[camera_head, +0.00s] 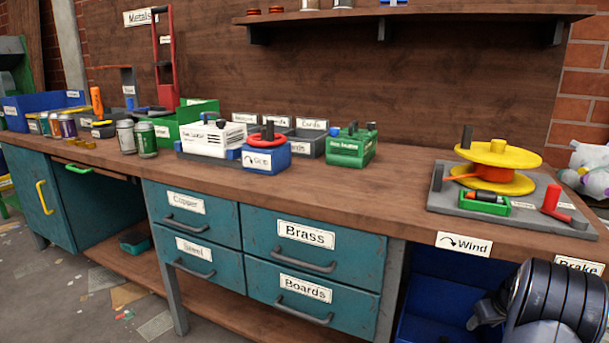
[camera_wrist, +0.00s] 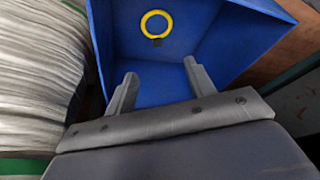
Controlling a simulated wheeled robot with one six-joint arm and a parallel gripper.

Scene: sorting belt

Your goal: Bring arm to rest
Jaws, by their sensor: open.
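My gripper (camera_wrist: 160,70) is open in the wrist view, its two fingers apart with nothing between them. It points into a blue bin (camera_wrist: 125,35). A yellow ring (camera_wrist: 155,24) with a small dark piece lies inside the bin, beyond the fingertips. In the head view, part of my dark ribbed arm (camera_head: 560,300) shows at the lower right, in front of the bench; the fingers cannot be made out there.
The bench (camera_head: 385,200) carries a winder with a yellow spool (camera_head: 497,155), a green box (camera_head: 350,147) and a blue box with a red ring (camera_head: 266,158). Below are labelled drawers (camera_head: 305,250) and a blue bin (camera_head: 430,310). A pale ribbed thing (camera_wrist: 40,75) stands left of my gripper.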

